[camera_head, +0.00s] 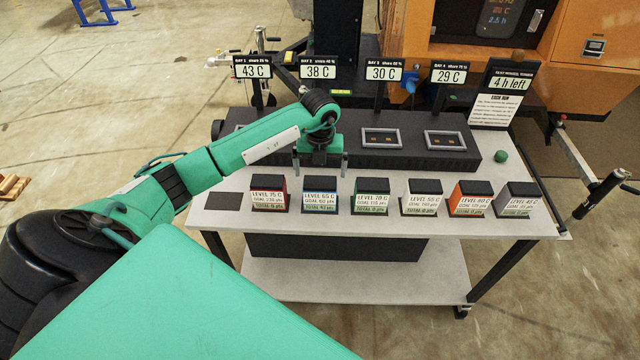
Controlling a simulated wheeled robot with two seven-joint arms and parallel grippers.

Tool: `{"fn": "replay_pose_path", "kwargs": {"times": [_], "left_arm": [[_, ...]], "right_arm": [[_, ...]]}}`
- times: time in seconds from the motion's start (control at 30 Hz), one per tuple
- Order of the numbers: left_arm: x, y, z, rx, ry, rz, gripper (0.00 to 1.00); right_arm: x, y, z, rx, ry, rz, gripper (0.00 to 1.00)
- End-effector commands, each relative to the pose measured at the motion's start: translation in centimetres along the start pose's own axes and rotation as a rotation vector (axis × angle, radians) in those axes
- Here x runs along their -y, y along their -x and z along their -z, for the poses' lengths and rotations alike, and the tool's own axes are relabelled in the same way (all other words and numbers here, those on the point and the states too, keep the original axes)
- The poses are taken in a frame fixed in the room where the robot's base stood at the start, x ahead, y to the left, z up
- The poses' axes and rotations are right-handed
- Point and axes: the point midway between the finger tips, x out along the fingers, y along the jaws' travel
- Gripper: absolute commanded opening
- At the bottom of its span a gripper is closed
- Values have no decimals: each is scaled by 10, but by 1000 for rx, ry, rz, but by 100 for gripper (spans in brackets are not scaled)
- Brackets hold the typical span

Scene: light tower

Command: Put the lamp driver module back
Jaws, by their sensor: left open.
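Several small dark-topped blocks with labelled fronts stand in a row along the front of the white table. They include a red one (268,194), a blue one (320,195), a green one (370,197), a white-fronted one (421,198), an orange one (470,199) and a grey one (517,201). None is legibly marked as the lamp driver module. My left gripper (320,167) is open and points down at the housing's front, behind the blue block. Its arm hides the housing's left part. My right gripper is not in view.
Signs read 43 C (252,71), 38 C (318,71), 30 C (383,74) and 29 C (448,77). A "4 h left" board (506,84) stands at the right. A green ball (501,156) and a dark flat square (223,201) lie at the table's sides.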

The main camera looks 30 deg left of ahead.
Motion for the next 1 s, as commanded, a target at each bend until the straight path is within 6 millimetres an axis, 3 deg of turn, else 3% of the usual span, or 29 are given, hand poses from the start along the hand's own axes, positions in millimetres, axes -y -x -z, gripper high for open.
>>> {"fn": "replay_pose_path", "kwargs": {"times": [0.1,0.3,0.87,1.0], "left_arm": [[0,19,-1,3,-1,0,100],[0,35,0,-1,0,-1,100],[0,36,1,-2,-2,2,100],[22,27,14,-22,-48,93,100]], "right_arm": [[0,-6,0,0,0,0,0],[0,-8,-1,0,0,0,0],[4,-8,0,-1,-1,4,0],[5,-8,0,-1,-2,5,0]]}}
